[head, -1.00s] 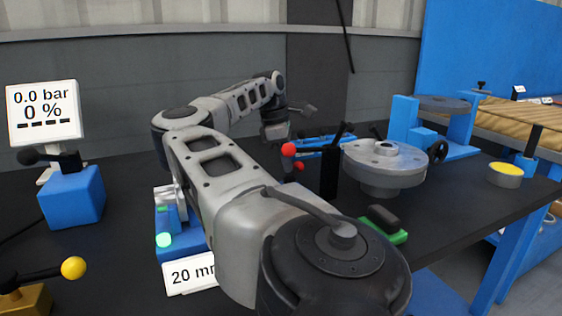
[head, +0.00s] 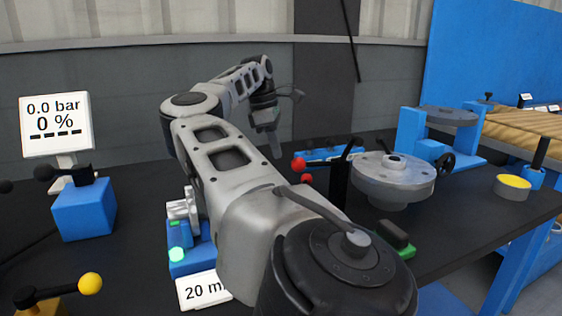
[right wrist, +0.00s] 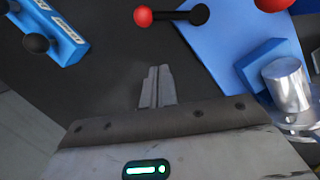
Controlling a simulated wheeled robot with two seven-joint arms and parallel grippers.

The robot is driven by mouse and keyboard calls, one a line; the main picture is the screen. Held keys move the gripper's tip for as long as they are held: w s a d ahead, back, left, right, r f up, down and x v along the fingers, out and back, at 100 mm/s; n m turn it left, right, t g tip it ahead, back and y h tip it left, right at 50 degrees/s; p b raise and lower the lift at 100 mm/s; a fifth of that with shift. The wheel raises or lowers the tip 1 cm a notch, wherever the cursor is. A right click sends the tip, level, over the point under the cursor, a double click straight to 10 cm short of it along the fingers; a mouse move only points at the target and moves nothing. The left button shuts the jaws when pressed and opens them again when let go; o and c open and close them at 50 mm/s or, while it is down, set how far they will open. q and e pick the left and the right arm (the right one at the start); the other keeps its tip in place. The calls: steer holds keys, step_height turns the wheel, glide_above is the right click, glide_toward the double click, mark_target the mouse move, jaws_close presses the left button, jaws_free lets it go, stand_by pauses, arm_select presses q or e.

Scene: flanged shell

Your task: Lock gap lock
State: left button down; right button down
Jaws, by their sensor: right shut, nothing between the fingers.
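My right arm reaches in from the bottom right and bends back over the bench. Its gripper (head: 270,143) hangs at the back, above and left of the blue fixture strip (head: 330,154), with nothing in it. In the right wrist view its shut fingers (right wrist: 157,88) point over dark bench top, near a red-and-black ball-ended lever (right wrist: 172,16) but apart from it. A blue gap unit (head: 190,258) with a green light and a "20 m…" card (head: 203,290) stands partly hidden behind my arm. No part is labelled as the lock. My left gripper is not in view.
A grey flanged shell (head: 394,183) stands right of a black post with red-ball levers (head: 299,164). A display (head: 56,124) reads 0.0 bar, 0 %. A yellow-knobbed lever (head: 88,284) is at front left. A yellow-topped puck (head: 512,187) sits by the right edge.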

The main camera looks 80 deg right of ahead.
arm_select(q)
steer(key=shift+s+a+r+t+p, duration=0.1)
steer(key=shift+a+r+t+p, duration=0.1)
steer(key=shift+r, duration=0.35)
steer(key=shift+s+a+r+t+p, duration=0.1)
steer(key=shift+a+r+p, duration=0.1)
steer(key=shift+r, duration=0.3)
arm_select(e)
steer(key=shift+v, duration=2.05)
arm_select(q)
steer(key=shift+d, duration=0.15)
arm_select(e)
steer(key=shift+w+d+r, duration=0.1)
steer(key=shift+d, duration=0.05)
